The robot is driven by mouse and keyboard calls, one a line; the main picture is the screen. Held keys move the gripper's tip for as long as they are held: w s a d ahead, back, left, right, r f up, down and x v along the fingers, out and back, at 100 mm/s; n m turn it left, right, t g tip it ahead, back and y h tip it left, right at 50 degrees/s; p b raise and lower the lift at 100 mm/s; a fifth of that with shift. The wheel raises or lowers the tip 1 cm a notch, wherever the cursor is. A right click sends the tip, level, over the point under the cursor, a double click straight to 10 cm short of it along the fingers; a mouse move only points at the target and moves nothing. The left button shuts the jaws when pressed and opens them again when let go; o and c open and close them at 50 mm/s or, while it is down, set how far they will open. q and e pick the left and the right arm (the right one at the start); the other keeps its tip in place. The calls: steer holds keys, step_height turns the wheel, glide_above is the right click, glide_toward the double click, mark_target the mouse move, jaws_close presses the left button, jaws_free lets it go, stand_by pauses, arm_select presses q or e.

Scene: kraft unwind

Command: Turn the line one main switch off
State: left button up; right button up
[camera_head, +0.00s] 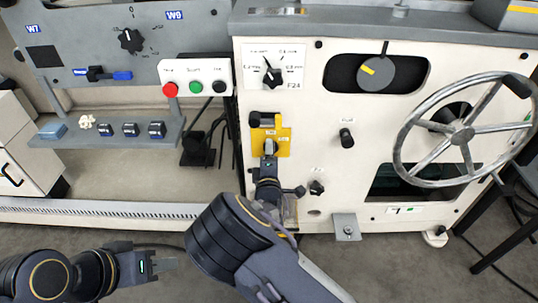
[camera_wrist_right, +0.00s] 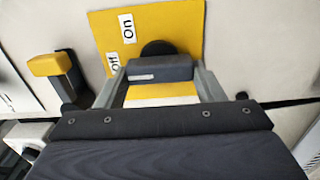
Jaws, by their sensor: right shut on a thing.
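The main switch's yellow plate (camera_head: 284,136) is on the cream machine front in the head view. It fills the upper middle of the right wrist view (camera_wrist_right: 185,25), with an "On" label (camera_wrist_right: 128,28) and an "Off" label (camera_wrist_right: 114,62). My right gripper (camera_head: 269,148) reaches the plate from below. In the wrist view its two fingers (camera_wrist_right: 160,82) are shut on the dark switch handle (camera_wrist_right: 160,68), in front of a black round hub. The handle's exact angle is hard to tell. My left gripper (camera_head: 165,264) is low at left, away from the switch; its finger gap is unclear.
A spoked handwheel (camera_head: 462,134) sticks out at right. A selector knob (camera_head: 271,76) sits above the switch, and a small black knob (camera_head: 317,187) below right. A red button (camera_head: 170,90) is on the left panel. A yellow-and-black part (camera_wrist_right: 52,66) lies close beside the right gripper.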

stand_by(0.5)
steer(key=o, duration=1)
steer(key=s+p, duration=0.1)
steer(key=s, duration=0.7)
steer(key=shift+p, duration=0.4)
steer(key=shift+w, duration=0.1)
